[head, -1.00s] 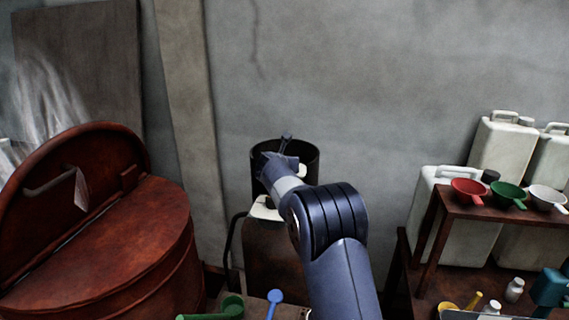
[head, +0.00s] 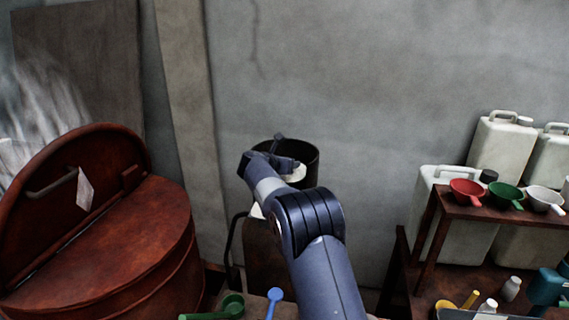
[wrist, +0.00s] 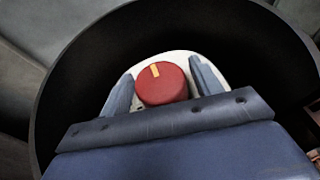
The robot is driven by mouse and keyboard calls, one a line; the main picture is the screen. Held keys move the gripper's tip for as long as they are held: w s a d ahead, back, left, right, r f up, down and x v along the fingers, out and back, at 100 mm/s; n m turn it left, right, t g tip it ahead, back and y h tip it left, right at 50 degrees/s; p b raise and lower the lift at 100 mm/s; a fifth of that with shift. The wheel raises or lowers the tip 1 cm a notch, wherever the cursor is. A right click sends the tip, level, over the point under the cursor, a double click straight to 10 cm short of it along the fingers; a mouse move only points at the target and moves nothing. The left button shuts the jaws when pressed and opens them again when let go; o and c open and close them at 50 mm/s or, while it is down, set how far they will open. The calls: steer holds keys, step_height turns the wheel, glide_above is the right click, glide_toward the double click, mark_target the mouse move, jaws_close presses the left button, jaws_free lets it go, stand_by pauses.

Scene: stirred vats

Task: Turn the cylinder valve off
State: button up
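The cylinder valve's round red knob (wrist: 162,84) has a yellow mark at its top edge and sits on a pale base (wrist: 182,57) in the wrist view. A black collar (wrist: 75,75) curves around it. In the head view the collar (head: 307,152) tops a dark rusty cylinder (head: 262,262) by the wall; my arm hides the knob there. My gripper (wrist: 165,82) is open, with one finger on each side of the knob; I cannot tell whether either touches it. In the head view my gripper (head: 284,157) is at the collar's opening.
A rusty vat (head: 140,240) with a raised lid (head: 85,170) steams at the left. At the right, a shelf (head: 470,212) holds red, green and white scoops, with white jugs (head: 500,145) behind. Green (head: 225,309) and blue (head: 274,297) scoops lie low in front.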

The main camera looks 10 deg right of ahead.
steer(key=shift+o, duration=0.7)
steer(key=shift+s+a, duration=0.1)
steer(key=shift+s, duration=0.05)
steer(key=b+v, duration=0.3)
steer(key=v, duration=0.7)
steer(key=shift+r, duration=0.2)
steer(key=shift+s+a, duration=0.1)
steer(key=shift+s, duration=0.05)
